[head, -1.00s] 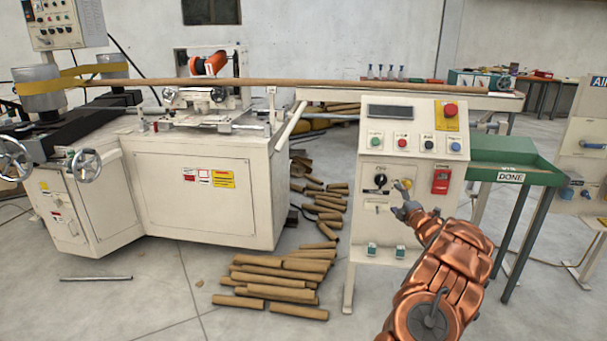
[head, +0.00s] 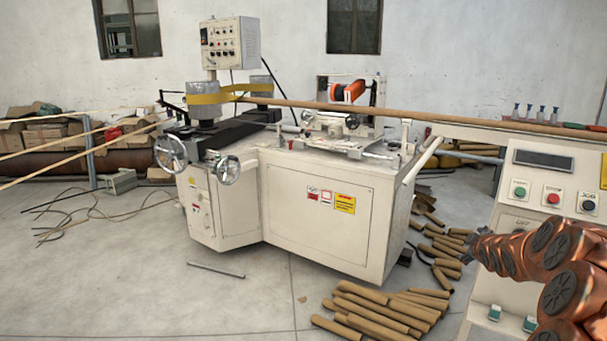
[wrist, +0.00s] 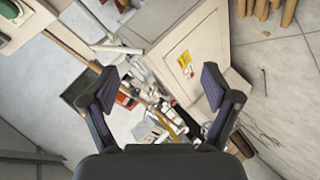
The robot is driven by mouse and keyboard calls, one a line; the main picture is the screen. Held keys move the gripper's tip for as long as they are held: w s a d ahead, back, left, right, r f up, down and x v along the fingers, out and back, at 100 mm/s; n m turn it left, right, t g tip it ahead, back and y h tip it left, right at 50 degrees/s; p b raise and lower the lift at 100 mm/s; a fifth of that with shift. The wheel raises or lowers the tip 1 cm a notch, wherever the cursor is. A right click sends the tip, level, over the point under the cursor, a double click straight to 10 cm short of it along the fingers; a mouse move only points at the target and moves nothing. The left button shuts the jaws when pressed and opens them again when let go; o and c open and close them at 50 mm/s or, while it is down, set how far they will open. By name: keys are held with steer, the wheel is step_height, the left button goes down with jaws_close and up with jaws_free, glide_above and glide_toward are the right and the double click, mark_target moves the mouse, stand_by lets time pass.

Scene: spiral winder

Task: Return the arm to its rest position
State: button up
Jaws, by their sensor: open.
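My copper arm (head: 560,255) is at the right edge of the head view, bent in front of the control panel (head: 540,165). My gripper is small and partly hidden at the arm's left end in that view. In the wrist view my gripper (wrist: 160,92) is open, with two dark, purple-padded fingers wide apart and nothing between them. The cream winder cabinet (wrist: 185,50) shows tilted beyond the fingers.
The winding machine (head: 320,205) stands in the middle, with a long brown tube (head: 430,114) running right across it. Cut cardboard tubes (head: 375,310) lie on the floor between machine and panel. A metal rod (head: 215,270) lies at front left.

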steer(key=s+a+f+m+g+y, duration=0.1)
steer(key=s+a+m+g, duration=0.15)
steer(key=s+a, duration=0.65)
steer(key=s+a+m+g+y, duration=0.1)
steer(key=s+a+g, duration=0.3)
steer(key=s+a, duration=0.5)
steer(key=s+a+f+m+g+y, duration=0.1)
steer(key=s+a+g, duration=0.35)
steer(key=s, duration=0.75)
steer(key=s+a+m+g, duration=0.1)
steer(key=s+a+m, duration=0.1)
steer(key=s+a, duration=0.7)
steer(key=s+a+f+m+g+y, duration=0.1)
steer(key=s+a+g, duration=0.25)
steer(key=s, duration=1.05)
step_height(320, 180, up, 18)
steer(key=t+p, duration=0.2)
steer(key=p, duration=1.4)
steer(key=shift+w+a, duration=0.4)
steer(key=shift+w, duration=0.05)
steer(key=shift+f, duration=0.1)
steer(key=shift+c, duration=0.4)
